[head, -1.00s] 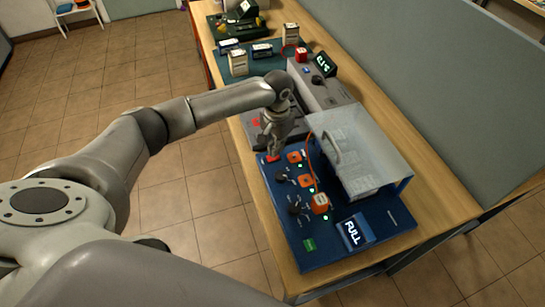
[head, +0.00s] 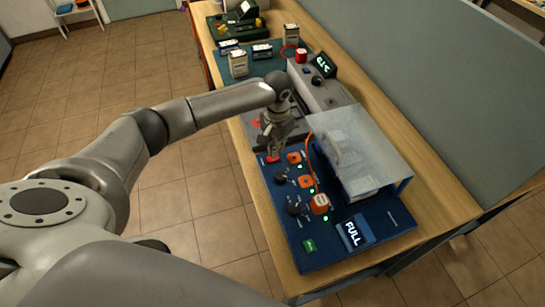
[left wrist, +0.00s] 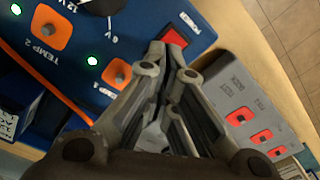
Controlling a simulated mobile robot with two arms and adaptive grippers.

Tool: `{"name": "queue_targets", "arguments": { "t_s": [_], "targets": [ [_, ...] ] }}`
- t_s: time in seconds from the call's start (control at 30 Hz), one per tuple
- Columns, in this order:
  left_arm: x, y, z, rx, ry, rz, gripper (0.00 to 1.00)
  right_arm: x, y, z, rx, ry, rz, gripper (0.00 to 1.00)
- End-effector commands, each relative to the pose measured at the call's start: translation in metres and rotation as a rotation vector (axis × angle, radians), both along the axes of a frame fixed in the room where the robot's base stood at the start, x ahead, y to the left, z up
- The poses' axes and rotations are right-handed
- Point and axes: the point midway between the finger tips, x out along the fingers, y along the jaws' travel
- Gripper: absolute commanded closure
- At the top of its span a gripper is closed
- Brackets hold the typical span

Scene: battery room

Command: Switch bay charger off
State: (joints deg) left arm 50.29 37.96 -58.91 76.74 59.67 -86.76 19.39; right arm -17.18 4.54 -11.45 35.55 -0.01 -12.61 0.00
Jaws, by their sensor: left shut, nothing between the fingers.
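The blue charger panel (head: 290,235) lies on the bench with a lit FULL display (head: 354,232), black knobs, orange sockets and lit green lamps. A red switch (head: 271,159) is at its far left corner and also shows in the left wrist view (left wrist: 175,38). My left gripper (head: 272,148) is shut and empty, pointing down at that corner. In the left wrist view its fingertips (left wrist: 167,50) are right beside the red switch and partly cover its near edge; I cannot tell whether they touch. My right gripper is not in view.
A clear cover (head: 360,145) stands over the panel's right part, with an orange cable beside it. A grey unit (head: 325,90) with a lit green display is behind. Batteries (head: 238,63) stand on a green mat farther back. The floor to the left is clear.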

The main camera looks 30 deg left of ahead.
Motion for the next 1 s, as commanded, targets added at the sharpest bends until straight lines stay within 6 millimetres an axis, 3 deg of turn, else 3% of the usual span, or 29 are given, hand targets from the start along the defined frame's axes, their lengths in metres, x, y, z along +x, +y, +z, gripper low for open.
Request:
{"name": "queue_targets", "arguments": {
  "t_s": [1.0],
  "targets": [
    [0.000,0.000,-0.013,-0.001,0.000,0.000,1.00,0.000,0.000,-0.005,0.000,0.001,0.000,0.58]
  ]
}}
